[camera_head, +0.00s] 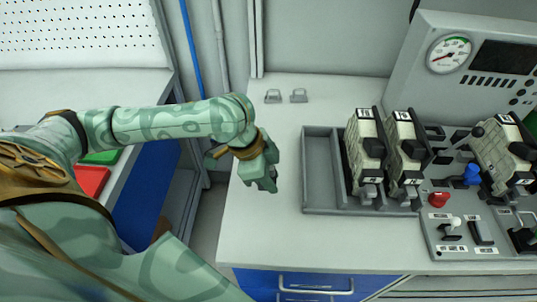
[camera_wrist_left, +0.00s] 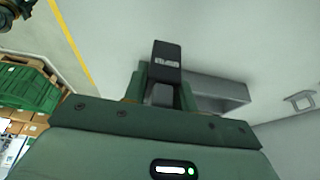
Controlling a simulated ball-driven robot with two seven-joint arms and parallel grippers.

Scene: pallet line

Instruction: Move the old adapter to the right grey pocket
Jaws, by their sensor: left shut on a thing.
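My left gripper (camera_head: 268,180) is over the left part of the light workbench and is shut on a dark block. In the left wrist view this block, which I take to be the old adapter (camera_wrist_left: 166,62), is black with a small pale label and sits between the fingers. In the head view the gripper hides most of it. My right gripper is not in view.
A grey tray (camera_head: 318,170) with a bare left section holds two pale modules (camera_head: 362,150) (camera_head: 402,155) with black handles. To the right are a panel with a gauge (camera_head: 449,54), a red button (camera_head: 438,199) and switches. The bench between gripper and pockets is clear.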

